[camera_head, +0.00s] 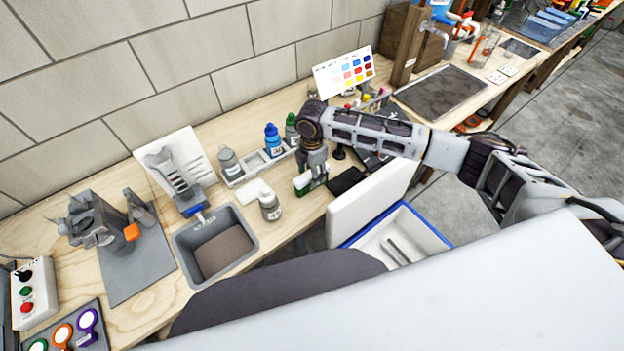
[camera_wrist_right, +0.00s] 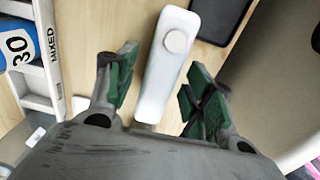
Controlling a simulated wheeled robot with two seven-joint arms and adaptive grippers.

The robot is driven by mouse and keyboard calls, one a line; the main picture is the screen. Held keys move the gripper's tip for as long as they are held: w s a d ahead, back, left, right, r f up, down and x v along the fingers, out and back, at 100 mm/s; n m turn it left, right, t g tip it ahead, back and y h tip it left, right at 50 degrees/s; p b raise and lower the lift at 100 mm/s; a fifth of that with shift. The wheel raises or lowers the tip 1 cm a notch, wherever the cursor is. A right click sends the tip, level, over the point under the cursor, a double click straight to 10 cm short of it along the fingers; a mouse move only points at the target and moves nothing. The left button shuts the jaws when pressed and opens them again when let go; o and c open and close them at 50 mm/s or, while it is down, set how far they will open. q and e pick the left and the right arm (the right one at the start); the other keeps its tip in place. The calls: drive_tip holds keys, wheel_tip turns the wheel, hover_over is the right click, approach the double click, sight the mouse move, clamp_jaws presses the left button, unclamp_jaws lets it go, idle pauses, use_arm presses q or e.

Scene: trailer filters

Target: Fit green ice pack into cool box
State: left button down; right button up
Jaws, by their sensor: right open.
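My right gripper (camera_head: 311,180) points down at the bench's front edge, left of the cool box. In the right wrist view the gripper (camera_wrist_right: 160,92) is open, its green-padded fingers on either side of a white oblong block (camera_wrist_right: 165,65) with a round cap. I see gaps at the block's sides and cannot tell if it is the ice pack. Green and white show at the gripper in the head view; no clearly green pack stands out. The cool box (camera_head: 446,243) is white with a blue rim, open, with its white lid (camera_head: 372,203) raised. My left gripper is out of view.
A grey bin (camera_head: 187,246), a grey jar (camera_head: 270,207) and a bottle tray (camera_head: 232,181) with a blue bottle (camera_head: 273,141) stand to the left. A dark pad (camera_head: 345,181) lies right of the gripper. The raised lid stands between bench and box opening.

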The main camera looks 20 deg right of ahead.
drive_tip(key=shift+f, duration=0.4)
clamp_jaws()
idle(0.4)
